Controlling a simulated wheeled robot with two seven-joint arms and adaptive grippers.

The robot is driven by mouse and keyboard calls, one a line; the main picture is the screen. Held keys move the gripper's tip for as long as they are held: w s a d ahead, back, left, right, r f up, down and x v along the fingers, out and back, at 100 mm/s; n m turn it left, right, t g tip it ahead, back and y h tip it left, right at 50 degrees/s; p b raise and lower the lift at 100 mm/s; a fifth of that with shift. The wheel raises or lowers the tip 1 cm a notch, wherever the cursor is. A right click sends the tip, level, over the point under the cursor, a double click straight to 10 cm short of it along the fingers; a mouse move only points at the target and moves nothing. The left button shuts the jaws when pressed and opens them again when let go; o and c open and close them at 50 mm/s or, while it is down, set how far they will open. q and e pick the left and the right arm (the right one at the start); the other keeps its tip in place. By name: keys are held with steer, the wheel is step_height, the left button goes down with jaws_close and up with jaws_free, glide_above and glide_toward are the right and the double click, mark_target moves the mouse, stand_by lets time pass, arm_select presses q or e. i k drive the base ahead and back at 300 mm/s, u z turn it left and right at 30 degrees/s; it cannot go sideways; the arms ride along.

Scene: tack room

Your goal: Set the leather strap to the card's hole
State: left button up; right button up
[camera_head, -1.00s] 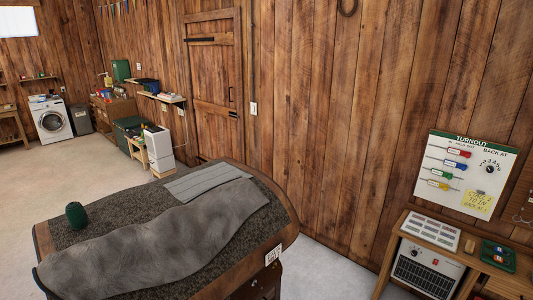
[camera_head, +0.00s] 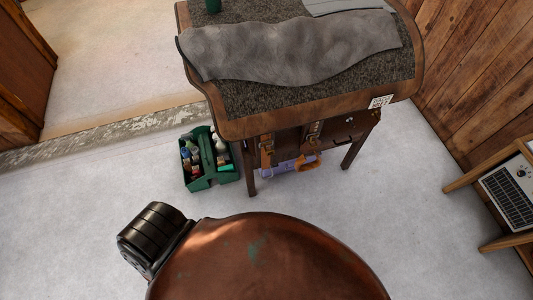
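Two brown leather straps with buckles hang at the near side of the bench, a left one (camera_head: 267,150) and a right one (camera_head: 312,131). The holes in them are too small to make out. A small white card (camera_head: 381,101) with dark print is on the bench's near edge, at the right; its writing is too small to read. Neither of my grippers is in view.
The padded bench (camera_head: 290,121) bears a wrinkled grey hide (camera_head: 290,50). A green caddy (camera_head: 209,180) with bottles stands on the floor left of the bench. A purple item (camera_head: 290,166) shows below the straps. A wooden stand (camera_head: 465,180) is at right. Pale floor between is clear.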

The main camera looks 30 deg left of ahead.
mark_target(265, 161)
steer(key=u, duration=0.95)
steer(key=k, duration=0.3)
steer(key=z, duration=0.45)
